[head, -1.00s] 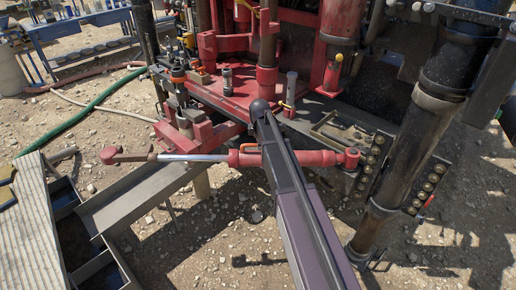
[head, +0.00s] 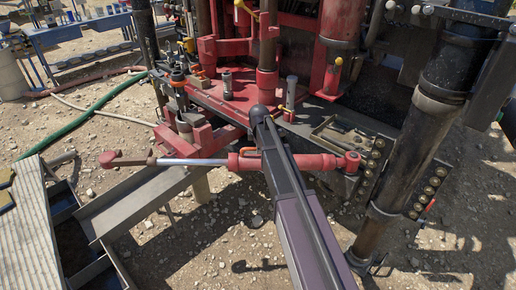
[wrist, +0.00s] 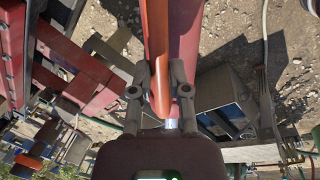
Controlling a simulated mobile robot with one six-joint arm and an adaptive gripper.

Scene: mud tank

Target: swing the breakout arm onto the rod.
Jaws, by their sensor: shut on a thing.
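The breakout arm is a red cylinder (head: 305,163) with a bright chrome rod (head: 190,162) and a red rounded end (head: 107,159). It lies nearly level across the front of the red rig deck (head: 215,100). In the wrist view, my gripper (wrist: 160,92) is shut on an orange handle (wrist: 157,45) beside the red cylinder (wrist: 185,35), with chrome (wrist: 170,124) just beyond the fingers. In the head view my own arm hides the gripper and part of the cylinder. The upright brown drill rod (head: 268,45) stands behind, apart from the breakout arm's rounded end.
A thick dark post (head: 415,150) stands close on the right. Grey steel troughs (head: 130,205) and a ridged board (head: 40,230) lie at left. A green hose (head: 95,113) crosses the gravel. Small tools and a grey cylinder (head: 227,84) stand on the deck.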

